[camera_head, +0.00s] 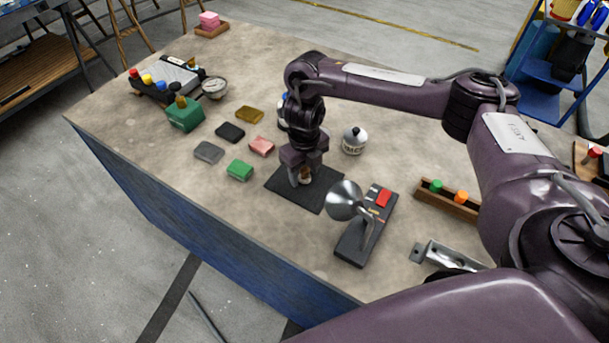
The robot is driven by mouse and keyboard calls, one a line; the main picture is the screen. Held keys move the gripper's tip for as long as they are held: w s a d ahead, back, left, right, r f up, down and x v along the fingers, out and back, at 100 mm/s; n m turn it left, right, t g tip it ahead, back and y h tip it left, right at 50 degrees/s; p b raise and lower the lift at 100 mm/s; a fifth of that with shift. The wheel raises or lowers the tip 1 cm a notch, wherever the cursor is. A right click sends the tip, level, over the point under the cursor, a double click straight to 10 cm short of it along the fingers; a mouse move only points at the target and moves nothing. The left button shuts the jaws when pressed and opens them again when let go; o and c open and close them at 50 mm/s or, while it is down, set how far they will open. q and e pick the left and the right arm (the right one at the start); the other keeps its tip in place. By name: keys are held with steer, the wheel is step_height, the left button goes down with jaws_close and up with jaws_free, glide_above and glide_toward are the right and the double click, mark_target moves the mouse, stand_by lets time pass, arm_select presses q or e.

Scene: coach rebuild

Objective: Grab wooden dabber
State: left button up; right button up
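My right gripper (304,174) points down over a dark square mat (318,196) near the front middle of the workbench. A small tan and whitish piece, likely the wooden dabber (306,178), shows between its fingers, just above or on the mat. The fingers hide most of it. I cannot tell whether they touch it or are closed on it. My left gripper is not in view.
Several coloured pads, including a green one (240,170), lie left. A wooden rack (448,203) holds coloured pegs. The bench's front left is clear.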

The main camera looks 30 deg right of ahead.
steer(key=c, duration=0.7)
steer(key=shift+c, duration=0.8)
